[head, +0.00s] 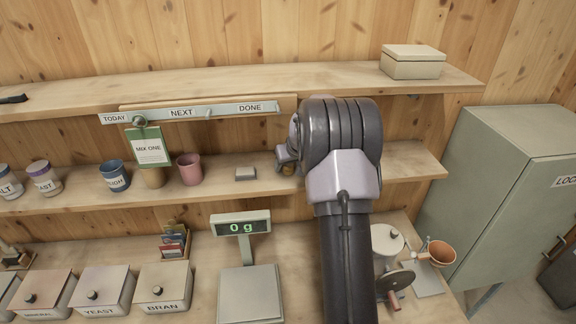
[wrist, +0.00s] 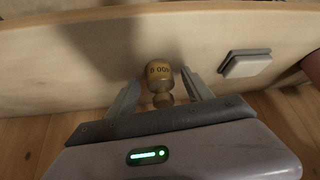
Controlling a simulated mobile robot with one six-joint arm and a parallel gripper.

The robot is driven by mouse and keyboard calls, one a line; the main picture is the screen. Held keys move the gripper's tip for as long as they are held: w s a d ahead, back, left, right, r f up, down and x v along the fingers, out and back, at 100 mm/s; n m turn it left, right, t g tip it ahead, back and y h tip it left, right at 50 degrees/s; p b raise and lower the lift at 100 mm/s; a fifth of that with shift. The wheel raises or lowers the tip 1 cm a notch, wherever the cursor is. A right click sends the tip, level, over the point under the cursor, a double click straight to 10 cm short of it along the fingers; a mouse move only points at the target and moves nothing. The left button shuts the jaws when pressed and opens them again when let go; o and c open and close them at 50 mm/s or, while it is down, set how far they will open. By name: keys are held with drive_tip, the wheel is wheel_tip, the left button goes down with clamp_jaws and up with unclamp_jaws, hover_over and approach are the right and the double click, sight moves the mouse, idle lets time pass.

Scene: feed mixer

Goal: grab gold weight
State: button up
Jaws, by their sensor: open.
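The gold weight (wrist: 159,78) is a small knobbed brass-coloured piece with dark marking on its face. In the wrist view it stands between the two fingers of my gripper (wrist: 161,87). The fingers are open, one on each side, with a gap showing around the weight. In the head view my gripper (head: 287,157) is at the middle shelf, left of my dark wrist. The weight is largely hidden there by my gripper and arm.
A small grey block (head: 245,174) lies on the middle shelf (head: 225,191) left of my gripper; a pink cup (head: 189,169) stands further left. The upper shelf (head: 230,82) runs above. Below are a scale (head: 249,294) reading 0 g and a hand mill (head: 393,281).

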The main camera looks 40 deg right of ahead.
drive_tip(key=shift+s+a+r, duration=0.15)
drive_tip(key=shift+s, duration=0.05)
drive_tip(key=shift+c, duration=0.9)
clamp_jaws()
